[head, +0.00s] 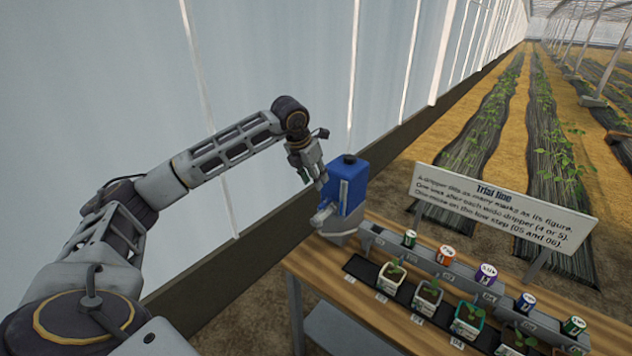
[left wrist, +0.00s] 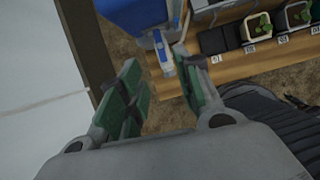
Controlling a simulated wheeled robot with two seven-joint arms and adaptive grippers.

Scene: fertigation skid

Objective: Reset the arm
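My left arm (head: 225,150) reaches in from the left, raised and bent, in the head view. Its gripper (head: 313,178) hangs in the air just left of the blue container's upper part. In the left wrist view the two green-padded fingers (left wrist: 160,88) stand apart with nothing between them, so the left gripper is open and empty. I cannot tell from the head view how close the fingers are to the blue container. My right arm and gripper are not seen in the head view.
The blue container (head: 355,180) with a dark cap stands at the near-left end of the wooden bench (head: 330,270). Several potted seedlings (head: 427,297) sit in a row under drippers with coloured caps (head: 445,254). A sign (head: 500,205) stands behind. The wall (head: 120,70) is at left.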

